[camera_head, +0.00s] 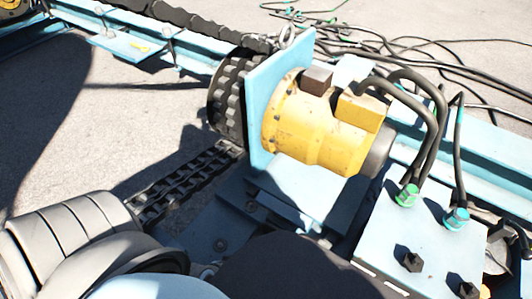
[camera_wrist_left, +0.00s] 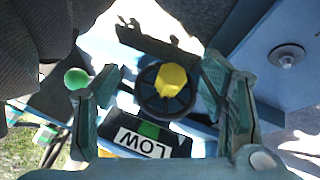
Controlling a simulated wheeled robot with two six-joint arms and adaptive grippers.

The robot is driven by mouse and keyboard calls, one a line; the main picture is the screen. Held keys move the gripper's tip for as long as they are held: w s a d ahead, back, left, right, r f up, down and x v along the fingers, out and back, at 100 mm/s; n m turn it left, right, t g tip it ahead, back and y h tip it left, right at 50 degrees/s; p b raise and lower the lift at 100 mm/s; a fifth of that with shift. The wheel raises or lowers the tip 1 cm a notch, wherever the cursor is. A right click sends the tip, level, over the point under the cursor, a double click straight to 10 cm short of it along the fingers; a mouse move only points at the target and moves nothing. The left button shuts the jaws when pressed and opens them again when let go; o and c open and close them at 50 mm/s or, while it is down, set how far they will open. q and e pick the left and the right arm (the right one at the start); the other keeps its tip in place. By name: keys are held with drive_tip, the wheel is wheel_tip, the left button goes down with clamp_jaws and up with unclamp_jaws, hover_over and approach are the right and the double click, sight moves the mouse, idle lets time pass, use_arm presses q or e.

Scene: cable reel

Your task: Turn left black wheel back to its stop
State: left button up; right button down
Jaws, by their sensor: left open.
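In the left wrist view, a round black wheel (camera_wrist_left: 151,98) with a yellow centre (camera_wrist_left: 171,78) sits between the fingers of my left gripper (camera_wrist_left: 161,68). The gripper is open, one finger on each side of the wheel; I cannot tell whether either touches it. A black plate with a "LOW" label (camera_wrist_left: 146,143) and a green mark lies just below the wheel, its text upside down. The wheel is not clearly seen in the head view. My right gripper is in neither view.
A green ball-shaped knob (camera_wrist_left: 76,78) is beside the left finger. The head view shows a yellow motor (camera_head: 318,130), a toothed black sprocket (camera_head: 228,100), a chain (camera_head: 190,180) and a pale blue box (camera_head: 385,235) with hoses and two black knobs. Loose cables lie behind.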

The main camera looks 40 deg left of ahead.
sight(266, 247)
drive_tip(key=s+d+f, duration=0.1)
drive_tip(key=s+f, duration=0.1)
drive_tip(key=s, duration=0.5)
use_arm(q)
drive_tip(key=w+f+m+t+b, duration=0.1)
drive_tip(key=w, duration=0.1)
drive_tip(key=w+a+f+m+t+y+b, duration=0.1)
drive_tip(key=w+b, duration=0.1)
drive_tip(key=w, duration=0.1)
drive_tip(key=w+f+y+b, duration=0.1)
drive_tip(key=w+b, duration=0.1)
drive_tip(key=shift+w+a+f+m+t, duration=0.15)
drive_tip(key=shift+a+m+t, duration=0.05)
drive_tip(key=shift+m+t, duration=0.2)
drive_tip(key=b+x, duration=0.4)
drive_tip(key=x, duration=0.3)
drive_tip(key=shift+a, duration=0.1)
drive_tip(key=shift+w, duration=0.35)
clamp_jaws()
drive_tip(key=shift+f, duration=0.1)
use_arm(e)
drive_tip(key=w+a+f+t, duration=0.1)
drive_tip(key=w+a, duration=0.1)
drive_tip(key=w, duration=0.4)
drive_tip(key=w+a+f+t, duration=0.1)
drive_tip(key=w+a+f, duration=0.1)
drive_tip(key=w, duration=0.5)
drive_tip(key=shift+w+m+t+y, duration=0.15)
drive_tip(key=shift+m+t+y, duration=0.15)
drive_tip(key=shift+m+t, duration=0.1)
